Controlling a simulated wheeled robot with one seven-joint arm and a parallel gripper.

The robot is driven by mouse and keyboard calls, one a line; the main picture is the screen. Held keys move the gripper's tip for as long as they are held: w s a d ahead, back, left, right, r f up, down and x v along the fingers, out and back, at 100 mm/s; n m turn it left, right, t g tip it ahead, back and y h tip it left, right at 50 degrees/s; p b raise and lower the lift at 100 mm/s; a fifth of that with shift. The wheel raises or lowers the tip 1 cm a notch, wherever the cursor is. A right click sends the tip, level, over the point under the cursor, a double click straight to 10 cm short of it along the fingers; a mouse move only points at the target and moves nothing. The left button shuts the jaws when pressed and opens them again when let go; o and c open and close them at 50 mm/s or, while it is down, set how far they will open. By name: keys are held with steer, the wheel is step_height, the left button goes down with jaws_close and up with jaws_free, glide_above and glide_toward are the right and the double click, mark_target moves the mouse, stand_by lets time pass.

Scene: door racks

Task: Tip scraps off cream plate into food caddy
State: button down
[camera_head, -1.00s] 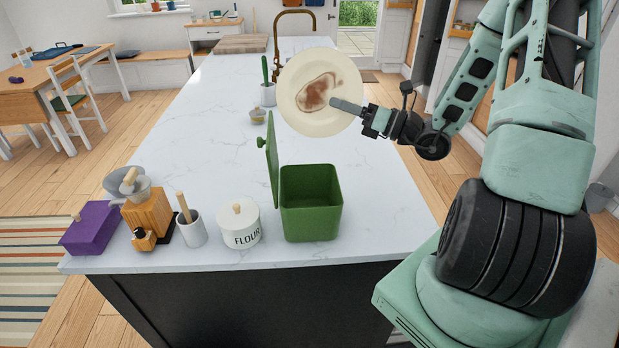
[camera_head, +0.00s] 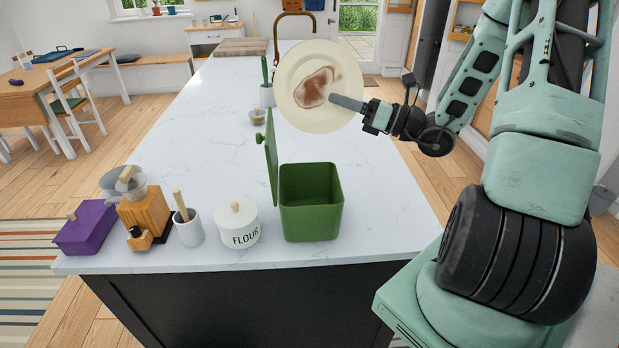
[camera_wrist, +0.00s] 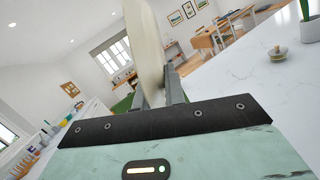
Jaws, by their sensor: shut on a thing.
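The cream plate (camera_head: 338,68) is held up steeply tilted above the worktop, its face with a brown smear (camera_head: 316,88) turned to the head camera. My gripper (camera_head: 346,103) is shut on the plate's right edge. In the wrist view the plate (camera_wrist: 148,45) stands edge-on between the two fingers (camera_wrist: 160,92). The green food caddy (camera_head: 311,203) stands open on the near end of the worktop, its lid (camera_head: 271,157) upright on the left side. The plate is above and behind the caddy, apart from it. No loose scraps can be told from the smear.
Left of the caddy stand a flour jar (camera_head: 238,222), a white pot with a wooden handle (camera_head: 189,229), a wooden grinder (camera_head: 146,214) and a purple box (camera_head: 87,228). The worktop (camera_head: 385,215) right of the caddy is clear.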

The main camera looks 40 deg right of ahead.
steer(key=shift+s+a+r+n, duration=0.15)
steer(key=shift+a+r+n, duration=0.1)
steer(key=shift+r+n, duration=0.1)
steer(key=shift+s+a+r, duration=0.1)
steer(key=shift+s+a+r+n+y, duration=0.3)
steer(key=shift+a+r+n+y, duration=0.15)
steer(key=shift+n, duration=0.1)
steer(key=shift+s+a+r+p, duration=0.1)
steer(key=shift+p, duration=0.2)
steer(key=shift+s+a+n+g+y+b, duration=0.3)
steer(key=shift+a+n+b, duration=0.2)
steer(key=shift+n, duration=0.6)
steer(key=shift+s+a+n+g+y+b, duration=0.25)
steer(key=shift+s+a+n+b, duration=0.2)
steer(key=shift+n, duration=0.65)
steer(key=shift+s+a+n+g+y+b, duration=0.25)
steer(key=shift+a+n+b, duration=0.25)
steer(key=shift+n, duration=0.6)
steer(key=shift+s+a+r+n, duration=0.35)
steer(key=shift+a+r+n, duration=0.2)
steer(key=shift+n, duration=0.45)
steer(key=shift+s+a+f+n+g+y+b, duration=0.15)
steer(key=shift+s+a+n+g+b, duration=0.1)
steer(key=shift+n+b, duration=0.4)
steer(key=shift+s+a+f+n+g+y+b, duration=0.1)
steer(key=shift+s+a+f+n+g+b, duration=0.2)
steer(key=shift+n, duration=0.45)
steer(key=shift+s+a+f+n+g+y+b, duration=0.15)
steer(key=shift+a+n+b, duration=0.1)
steer(key=shift+n+b, duration=0.45)
